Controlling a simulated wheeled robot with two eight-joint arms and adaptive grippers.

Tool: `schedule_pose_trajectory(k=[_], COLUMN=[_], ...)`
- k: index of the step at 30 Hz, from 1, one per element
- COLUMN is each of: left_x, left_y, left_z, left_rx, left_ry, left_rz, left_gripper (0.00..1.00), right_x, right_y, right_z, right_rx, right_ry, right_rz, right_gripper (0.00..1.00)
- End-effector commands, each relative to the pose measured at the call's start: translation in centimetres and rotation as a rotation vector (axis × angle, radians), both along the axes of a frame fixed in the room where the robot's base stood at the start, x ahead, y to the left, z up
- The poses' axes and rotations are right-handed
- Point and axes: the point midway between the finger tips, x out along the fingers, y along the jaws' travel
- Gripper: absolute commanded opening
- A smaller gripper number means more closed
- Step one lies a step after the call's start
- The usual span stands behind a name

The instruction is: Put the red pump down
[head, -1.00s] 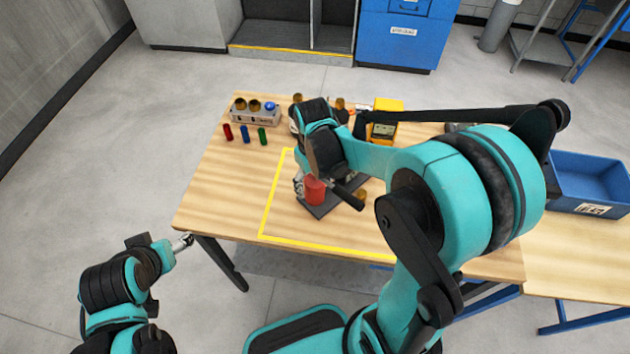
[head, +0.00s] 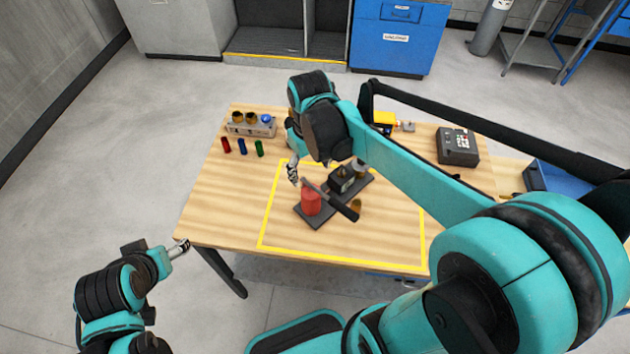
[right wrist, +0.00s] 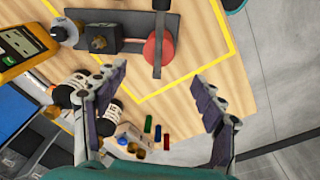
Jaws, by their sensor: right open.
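The red pump (head: 311,202) is a red cylinder with a black handle. It stands on a dark base plate (head: 318,216) inside the yellow outline on the table. In the right wrist view the red pump (right wrist: 159,48) sits above and between my fingers, clear of them. My right gripper (head: 293,172) is open and empty just behind and left of the pump; its spread fingers show in the right wrist view (right wrist: 160,95). My left gripper (head: 180,248) is off the table's front left edge, and its jaw state is too small to tell.
A rack (head: 251,126) with brass and blue pieces stands at the back left, with red, blue and green cylinders before it. A yellow meter (head: 384,121) and a dark box (head: 457,146) are at the back. A blue bin (head: 560,180) is right.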

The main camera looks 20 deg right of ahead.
Motion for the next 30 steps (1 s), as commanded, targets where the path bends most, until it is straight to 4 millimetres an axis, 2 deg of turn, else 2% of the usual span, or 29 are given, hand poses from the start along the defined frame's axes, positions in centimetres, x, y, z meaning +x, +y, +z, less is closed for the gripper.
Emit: schedule_pose_trajectory(k=[6,12,18,30], left_x=[0.0,0.0,0.0,0.0], left_y=[0.0,0.0,0.0,0.0], left_z=[0.0,0.0,0.0,0.0], left_rx=[0.000,0.000,0.000,0.000], left_ry=[0.000,0.000,0.000,0.000], left_rz=[0.000,0.000,0.000,0.000], left_gripper=[0.69,0.69,0.69,0.69], right_x=[-4.2,-7.2,-8.4,-8.5], right_y=[0.4,0.7,0.9,0.9], right_z=[1.5,1.5,1.2,1.1], right_rx=[0.019,0.058,0.085,0.090], right_ry=[-0.228,-0.441,-0.551,-0.566], right_rz=[-0.082,-0.158,-0.196,-0.203], right_gripper=[0.70,0.70,0.70,0.70])
